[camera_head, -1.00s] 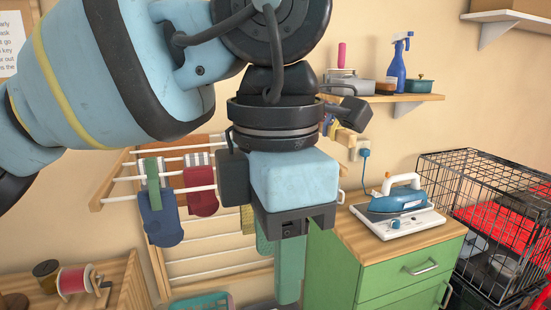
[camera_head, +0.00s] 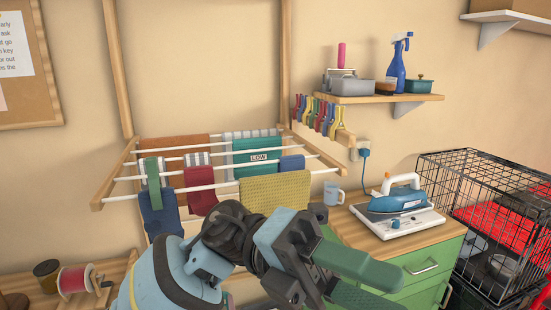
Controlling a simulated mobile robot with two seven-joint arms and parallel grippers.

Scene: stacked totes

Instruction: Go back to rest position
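My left gripper (camera_head: 398,292) is low in the head view, its arm rising from the bottom edge. Its two green fingers point right and are apart, with nothing seen between them. It shows in front of the green cabinet (camera_head: 420,270) and hides part of it. The lower finger is partly cut off by the bottom edge. My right gripper is not in view.
A wall drying rack (camera_head: 110,188) with several cloths stands behind my arm. A mug (camera_head: 333,194) and an iron (camera_head: 398,198) are on the cabinet top. A wire crate (camera_head: 490,165) stands at the right. A shelf (camera_head: 385,98) holds a spray bottle (camera_head: 397,65).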

